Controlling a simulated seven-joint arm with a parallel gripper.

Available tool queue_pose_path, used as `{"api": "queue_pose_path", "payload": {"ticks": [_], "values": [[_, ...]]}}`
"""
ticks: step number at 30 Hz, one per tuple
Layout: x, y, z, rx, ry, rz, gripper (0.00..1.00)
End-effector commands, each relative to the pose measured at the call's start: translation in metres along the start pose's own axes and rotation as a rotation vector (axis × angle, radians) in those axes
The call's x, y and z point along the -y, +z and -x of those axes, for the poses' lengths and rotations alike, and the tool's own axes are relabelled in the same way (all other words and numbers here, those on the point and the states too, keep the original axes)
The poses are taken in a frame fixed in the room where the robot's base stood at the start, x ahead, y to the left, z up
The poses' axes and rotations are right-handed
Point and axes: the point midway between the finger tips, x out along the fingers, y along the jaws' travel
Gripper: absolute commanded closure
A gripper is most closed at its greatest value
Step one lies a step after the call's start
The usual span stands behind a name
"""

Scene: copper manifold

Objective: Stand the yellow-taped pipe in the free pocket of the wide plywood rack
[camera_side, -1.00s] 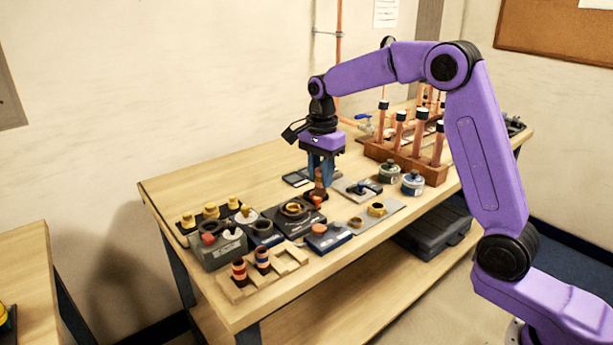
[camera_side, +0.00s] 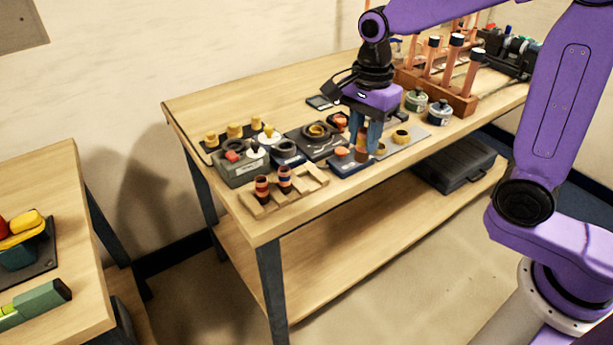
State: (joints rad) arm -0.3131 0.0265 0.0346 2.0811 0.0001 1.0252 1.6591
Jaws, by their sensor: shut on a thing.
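My gripper (camera_side: 364,148) is shut on a short copper-coloured pipe (camera_side: 361,142), held upright above or beside a small dark-blue block with an orange top. The fingers cover much of the pipe, and I cannot make out yellow tape on it. The wide plywood rack (camera_side: 318,178) lies at the near edge of the bench, left of my gripper. Two short pipes with dark bands, one (camera_side: 262,189) and another (camera_side: 285,179), stand in its left part. Its right part shows empty notches.
Behind the rack stand a grey box with a red button (camera_side: 236,170) and a tray of yellow fittings (camera_side: 234,131). A dark plate with a ring (camera_side: 317,132) lies left of my gripper. A wooden rack of tall copper pipes (camera_side: 435,87) stands behind right.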

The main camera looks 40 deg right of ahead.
Motion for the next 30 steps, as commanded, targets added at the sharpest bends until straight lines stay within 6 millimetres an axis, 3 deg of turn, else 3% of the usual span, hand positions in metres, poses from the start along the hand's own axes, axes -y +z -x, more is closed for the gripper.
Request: {"api": "queue_pose_path", "payload": {"ticks": [5,18,24,30], "values": [[0.015,0.004,-0.01,0.0,0.003,-0.001,1.0],[0.091,0.012,-0.046,0.0,0.004,-0.001,1.0],[0.114,0.015,-0.076,0.0,0.005,0.0,1.0],[0.129,0.016,-0.092,0.0,0.001,0.0,1.0]]}}
